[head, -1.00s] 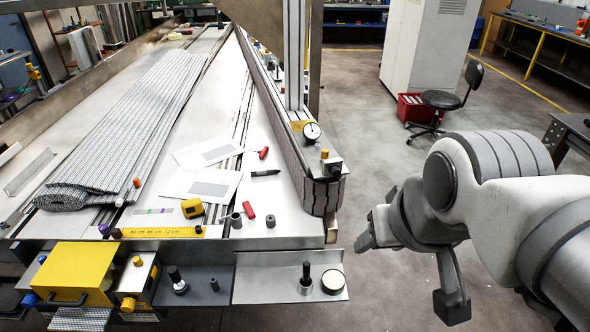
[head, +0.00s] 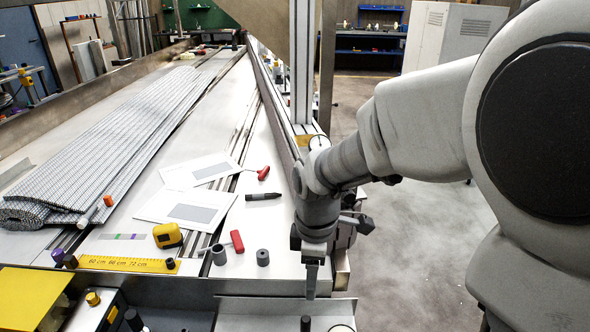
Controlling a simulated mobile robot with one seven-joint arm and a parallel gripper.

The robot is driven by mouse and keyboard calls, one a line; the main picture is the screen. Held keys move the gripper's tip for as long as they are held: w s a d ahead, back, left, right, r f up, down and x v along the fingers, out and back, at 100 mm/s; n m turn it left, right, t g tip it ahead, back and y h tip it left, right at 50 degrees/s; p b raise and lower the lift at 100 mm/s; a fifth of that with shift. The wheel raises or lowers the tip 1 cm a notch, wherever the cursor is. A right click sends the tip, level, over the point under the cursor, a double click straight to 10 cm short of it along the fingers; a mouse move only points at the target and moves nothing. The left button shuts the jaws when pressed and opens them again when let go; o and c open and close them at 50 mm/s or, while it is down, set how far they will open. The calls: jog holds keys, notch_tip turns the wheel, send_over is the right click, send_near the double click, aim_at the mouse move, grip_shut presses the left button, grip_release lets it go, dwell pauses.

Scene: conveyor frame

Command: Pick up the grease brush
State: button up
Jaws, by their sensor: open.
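I cannot tell for certain which object is the grease brush. A slim dark stick-shaped object (head: 263,196) lies on the white table beside the papers and looks closest to it, but its bristles are too small to make out. My gripper (head: 334,252) is open and empty. It points down near the table's front right corner, to the right of and nearer than the dark object, and apart from it. My arm hides part of the rail behind it.
Two red-handled tools (head: 237,241), a yellow tape measure (head: 168,236), grey cylinders (head: 263,257) and papers (head: 187,207) lie nearby. A metal rail (head: 270,110) bounds the right side. A black upright object (head: 305,324) stands on the front ledge.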

aim_at(305, 329)
jog(key=shift+n, duration=0.6)
jog(key=f+b, duration=0.1)
jog(key=f, duration=0.3)
jog(key=f+b, duration=0.2)
jog(key=f, duration=0.3)
jog(key=a+f+b, duration=0.1)
jog(key=f, duration=0.4)
jog(key=shift+w, duration=0.15)
jog(key=shift+f+b, duration=1.5)
jog(key=shift+f, duration=1.5)
jog(key=shift+r, duration=0.1)
grip_shut()
